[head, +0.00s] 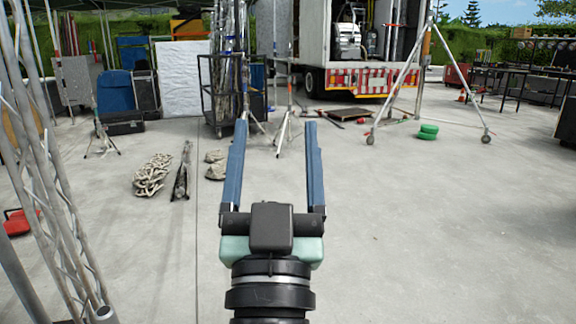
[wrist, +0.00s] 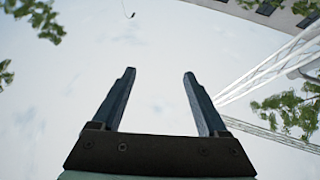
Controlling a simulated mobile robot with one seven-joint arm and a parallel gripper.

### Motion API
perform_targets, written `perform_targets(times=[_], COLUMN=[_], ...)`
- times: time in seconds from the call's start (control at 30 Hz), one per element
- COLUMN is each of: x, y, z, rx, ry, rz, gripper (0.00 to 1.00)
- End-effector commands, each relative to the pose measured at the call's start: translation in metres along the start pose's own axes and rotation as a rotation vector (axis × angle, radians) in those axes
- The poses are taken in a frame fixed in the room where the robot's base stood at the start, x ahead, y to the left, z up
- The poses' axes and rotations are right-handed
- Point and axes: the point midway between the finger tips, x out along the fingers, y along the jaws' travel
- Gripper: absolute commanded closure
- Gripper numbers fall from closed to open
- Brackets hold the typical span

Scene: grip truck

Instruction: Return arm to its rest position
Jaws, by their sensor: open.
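My gripper (head: 275,124) stands in the lower middle of the head view, its two blue fingers spread apart and pointing up and away from me. Nothing is between the fingers. In the wrist view my gripper (wrist: 160,75) also shows open and empty, with its fingers against pale sky. My arm runs down out of the bottom of the head view. My gripper touches nothing in either view.
A metal truss (head: 50,180) rises close on the left. A coiled rope (head: 152,175) and folded stands (head: 182,172) lie on the concrete.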

Motion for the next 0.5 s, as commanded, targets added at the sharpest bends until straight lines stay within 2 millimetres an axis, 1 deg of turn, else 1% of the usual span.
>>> perform_targets(times=[0.03, 0.07, 0.1, 0.17, 0.2, 0.27, 0.3, 0.33, 0.47, 0.5], x=[0.007, 0.009, 0.010, 0.009, 0.006, 0.000, 0.011, 0.017, 0.037, 0.043], y=[0.004, 0.005, 0.006, 0.008, 0.008, 0.007, 0.006, 0.006, 0.005, 0.005], z=[-0.041, -0.060, -0.085, -0.120, -0.144, -0.178, -0.188, -0.193, -0.218, -0.227], rx=[-0.003, -0.006, -0.009, -0.018, -0.026, -0.039, -0.040, -0.039, -0.037, -0.037], ry=[0.050, 0.070, 0.097, 0.136, 0.163, 0.203, 0.191, 0.186, 0.184, 0.184], rz=[0.006, 0.007, 0.006, 0.003, 0.000, -0.008, -0.009, -0.009, -0.009, -0.009], gripper=[0.24, 0.24, 0.24, 0.24, 0.24, 0.24, 0.24, 0.24, 0.24, 0.24])
